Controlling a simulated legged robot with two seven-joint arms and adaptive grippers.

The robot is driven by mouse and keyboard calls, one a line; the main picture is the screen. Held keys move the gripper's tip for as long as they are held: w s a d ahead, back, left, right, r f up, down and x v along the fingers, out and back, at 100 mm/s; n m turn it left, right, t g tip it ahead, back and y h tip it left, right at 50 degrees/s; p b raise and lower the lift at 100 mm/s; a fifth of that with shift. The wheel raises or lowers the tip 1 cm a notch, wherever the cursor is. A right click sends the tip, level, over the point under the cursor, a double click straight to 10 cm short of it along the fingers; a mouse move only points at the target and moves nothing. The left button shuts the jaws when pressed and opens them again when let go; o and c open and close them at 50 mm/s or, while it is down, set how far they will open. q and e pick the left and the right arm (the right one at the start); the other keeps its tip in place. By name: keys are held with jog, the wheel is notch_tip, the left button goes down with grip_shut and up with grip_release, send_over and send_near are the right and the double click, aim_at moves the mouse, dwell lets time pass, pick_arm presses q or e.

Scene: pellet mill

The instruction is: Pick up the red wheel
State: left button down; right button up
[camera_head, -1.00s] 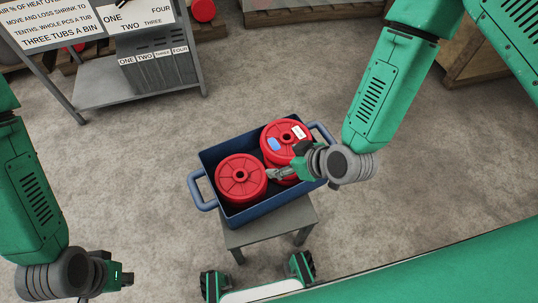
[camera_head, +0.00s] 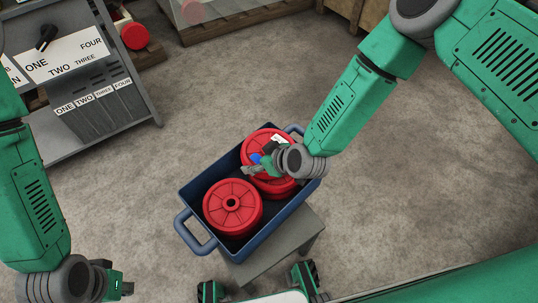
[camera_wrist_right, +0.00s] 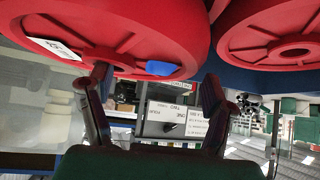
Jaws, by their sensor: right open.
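Red spoked wheels lie in a blue bin (camera_head: 192,190). One wheel (camera_head: 217,203) is at the near left, seemingly on another. A second wheel (camera_head: 257,140), with a white label and a blue patch, is at the far right, with more red below it. My right gripper (camera_head: 250,170) is open above the labelled wheel's near-left edge. In the right wrist view its open fingers (camera_wrist_right: 157,78) straddle below the labelled wheel (camera_wrist_right: 120,35), with nothing between them; contact is unclear. The other wheel (camera_wrist_right: 280,35) is at right. My left gripper (camera_head: 125,288) is at lower left, away from the bin.
The bin rests on a small grey stand (camera_head: 285,243). The concrete floor right of the bin is clear.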

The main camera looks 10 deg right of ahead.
jog(key=shift+w+a+f, duration=0.1)
jog(key=shift+a+f, duration=0.05)
jog(key=c, duration=1.5)
jog(key=shift+o, duration=0.2)
jog(key=shift+r, duration=0.2)
jog(key=shift+w+r, duration=0.1)
jog(key=shift+r, duration=0.25)
jog(key=shift+c, duration=0.2)
notch_tip(320, 180, up, 9)
jog(key=p, duration=0.4)
jog(key=s+d+r+m+t+h+p, duration=0.1)
jog(key=d+r+m+h+p, duration=0.2)
jog(key=d+r, duration=1.3)
notch_tip(320, 180, up, 3)
jog(key=m+h, duration=0.2)
jog(key=m, duration=0.2)
jog(key=shift+s+d+t, duration=0.15)
jog(key=shift+d+t, duration=0.15)
jog(key=shift+d, duration=0.05)
